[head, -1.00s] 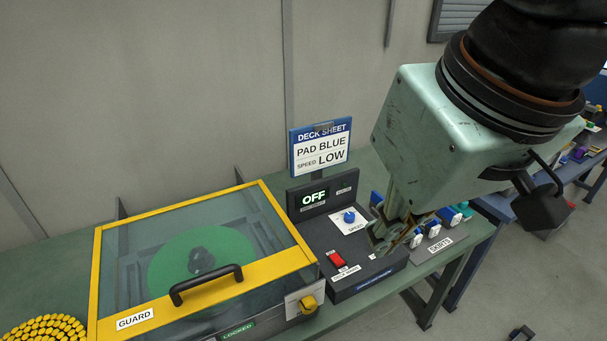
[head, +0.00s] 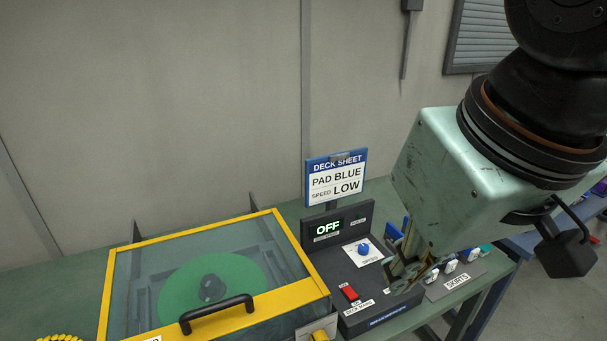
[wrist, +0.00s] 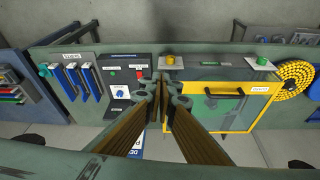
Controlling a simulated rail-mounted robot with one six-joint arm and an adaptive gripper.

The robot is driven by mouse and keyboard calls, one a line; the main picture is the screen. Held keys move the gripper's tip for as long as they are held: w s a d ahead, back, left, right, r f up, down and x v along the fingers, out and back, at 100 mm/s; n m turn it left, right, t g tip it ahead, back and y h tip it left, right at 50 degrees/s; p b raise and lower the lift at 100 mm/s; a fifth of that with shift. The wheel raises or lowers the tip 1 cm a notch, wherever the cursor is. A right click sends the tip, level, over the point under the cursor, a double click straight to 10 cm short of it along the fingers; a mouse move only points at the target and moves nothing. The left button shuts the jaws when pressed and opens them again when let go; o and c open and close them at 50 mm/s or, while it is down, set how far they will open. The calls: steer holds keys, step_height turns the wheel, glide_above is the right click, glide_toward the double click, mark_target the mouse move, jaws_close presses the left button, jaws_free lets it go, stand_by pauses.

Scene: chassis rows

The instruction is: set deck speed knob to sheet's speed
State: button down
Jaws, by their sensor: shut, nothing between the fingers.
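The blue speed knob (head: 364,248) sits on a white plate on the dark control box (head: 372,310). The knob also shows in the wrist view (wrist: 121,92); its exact setting is too small to read. The deck sheet (head: 336,178) stands behind the box and reads PAD BLUE, SPEED LOW. The display (head: 328,229) reads OFF.
A yellow-framed guard (head: 282,220) with a black handle covers a green disc (head: 240,285) at the left. A rack labelled SKIRTS (head: 457,282) with blue and white items stands right of the box.

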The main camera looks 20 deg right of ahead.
steer(key=c, duration=3.5)
jaws_free()
steer(key=o, duration=0.8)
steer(key=shift+w, duration=0.2)
steer(key=o, duration=0.4)
steer(key=shift+w+a+m, duration=0.15)
steer(key=shift+w+m, duration=0.25)
steer(key=shift+w, duration=0.2)
steer(key=w+d+f+m+g+y+p, duration=0.1)
steer(key=w+d+f+m+p, duration=0.15)
steer(key=w+m, duration=0.7)
steer(key=w+d+f+m+y+p, duration=0.1)
steer(key=w+d+f+m+y, duration=0.2)
steer(key=w, duration=1.1)
steer(key=w+d+f+m+p, duration=0.1)
steer(key=w+d+f+m, duration=0.3)
steer(key=d+f+m, duration=0.1)
steer(key=w+d+f+m+p, duration=0.1)
steer(key=w+d+f+m, duration=0.4)
steer(key=d+f, duration=0.2)
steer(key=w+d+f+m+h+p, duration=0.1)
steer(key=w+d+f+m, duration=0.3)
steer(key=f, duration=0.4)
steer(key=shift+w+d+f+m+p, duration=0.15)
steer(key=shift+d+f+m, duration=0.1)
steer(key=shift+d, duration=0.45)
steer(key=shift+w+d+f+m+p, duration=0.1)
steer(key=shift+d+m+p, duration=0.1)
steer(key=shift+d, duration=0.45)
